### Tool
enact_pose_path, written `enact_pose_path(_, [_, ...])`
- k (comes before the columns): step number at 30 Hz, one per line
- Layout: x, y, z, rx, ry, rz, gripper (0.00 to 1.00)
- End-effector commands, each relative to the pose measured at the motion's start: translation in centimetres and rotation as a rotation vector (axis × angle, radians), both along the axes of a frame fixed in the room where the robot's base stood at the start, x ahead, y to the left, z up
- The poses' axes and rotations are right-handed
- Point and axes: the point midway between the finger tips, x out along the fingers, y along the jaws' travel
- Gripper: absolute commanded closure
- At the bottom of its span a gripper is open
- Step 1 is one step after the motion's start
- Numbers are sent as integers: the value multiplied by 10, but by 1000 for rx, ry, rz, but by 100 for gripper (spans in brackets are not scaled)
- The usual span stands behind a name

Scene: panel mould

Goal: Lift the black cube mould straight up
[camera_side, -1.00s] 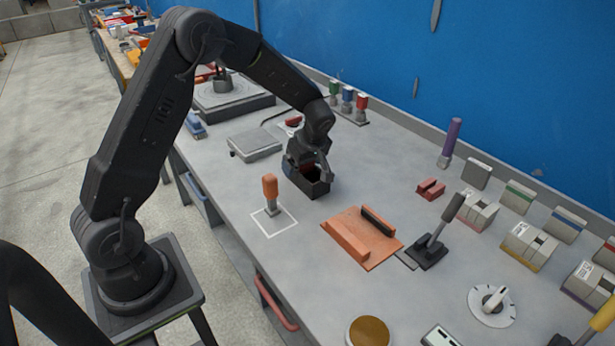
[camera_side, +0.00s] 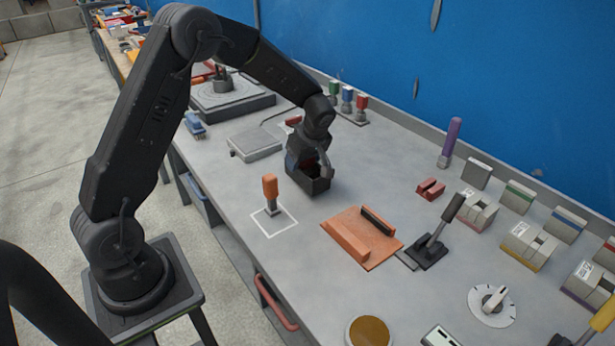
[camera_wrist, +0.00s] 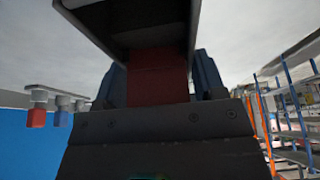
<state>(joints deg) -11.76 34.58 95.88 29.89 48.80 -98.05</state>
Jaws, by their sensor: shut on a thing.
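The black cube mould (camera_side: 309,185) is an open dark box at the middle of the bench in the side view. My gripper (camera_side: 314,165) is shut on it from above. A dark red face (camera_wrist: 158,78) shows between my blue-grey fingers in the wrist view, next to a dark box-like edge (camera_wrist: 135,18) at the top of the picture. The mould's underside is hidden, so I cannot tell for sure whether it is clear of the bench.
An orange-handled stamp (camera_side: 270,190) stands in a white square outline at front left. An orange plate with blocks (camera_side: 350,237) lies to the right. A grey flat plate (camera_side: 256,143) lies to the left. Several small stamps (camera_side: 347,97) stand behind. Bare bench surrounds the mould.

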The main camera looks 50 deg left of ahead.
Motion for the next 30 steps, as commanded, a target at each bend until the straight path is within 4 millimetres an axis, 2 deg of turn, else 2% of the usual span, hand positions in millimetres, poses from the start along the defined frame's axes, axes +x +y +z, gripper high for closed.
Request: enact_pose_path(30, [0,0,40,0,-2,0,65])
